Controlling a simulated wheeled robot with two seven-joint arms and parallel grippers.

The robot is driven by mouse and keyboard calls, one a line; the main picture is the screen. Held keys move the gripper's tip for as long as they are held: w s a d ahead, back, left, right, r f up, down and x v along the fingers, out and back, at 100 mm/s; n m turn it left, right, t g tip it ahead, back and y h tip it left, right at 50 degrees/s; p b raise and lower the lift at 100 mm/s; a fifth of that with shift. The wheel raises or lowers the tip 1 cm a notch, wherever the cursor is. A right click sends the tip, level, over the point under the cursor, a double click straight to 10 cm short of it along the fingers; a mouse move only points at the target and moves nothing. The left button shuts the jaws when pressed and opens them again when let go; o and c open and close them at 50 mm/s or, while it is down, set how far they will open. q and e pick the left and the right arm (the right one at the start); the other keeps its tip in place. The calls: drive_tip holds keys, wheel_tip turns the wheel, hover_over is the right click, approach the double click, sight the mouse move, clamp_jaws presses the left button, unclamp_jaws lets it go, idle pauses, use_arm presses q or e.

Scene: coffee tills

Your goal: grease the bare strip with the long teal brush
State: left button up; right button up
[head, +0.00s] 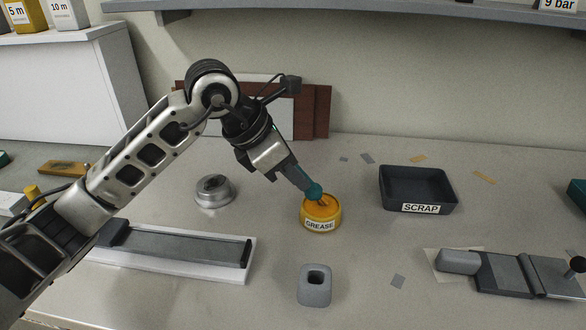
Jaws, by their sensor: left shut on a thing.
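My left gripper (288,172) is shut on the teal brush (307,185), which it holds tilted down to the right. The brush's rounded teal end is over the yellow pot labelled GREASE (320,225), and its tip reaches into the orange grease. How deep the tip sits is hard to tell. A long grey strip (185,250) lies on a white base at the lower left, partly behind my left arm. I cannot tell whether its surface is bare. My right gripper is out of view.
A black SCRAP tray (418,208) stands right of the pot. A grey block with a hole (314,285) is in front, and a round metal piece (214,191) is to the left. A grey hinged device (520,275) lies at the lower right. Small scraps lie about.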

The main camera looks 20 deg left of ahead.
use_arm(q)
drive_tip(key=shift+r+p, duration=1.35)
drive_tip(key=shift+r, duration=0.8)
drive_tip(key=shift+r+p, duration=0.75)
drive_tip(key=shift+r, duration=0.5)
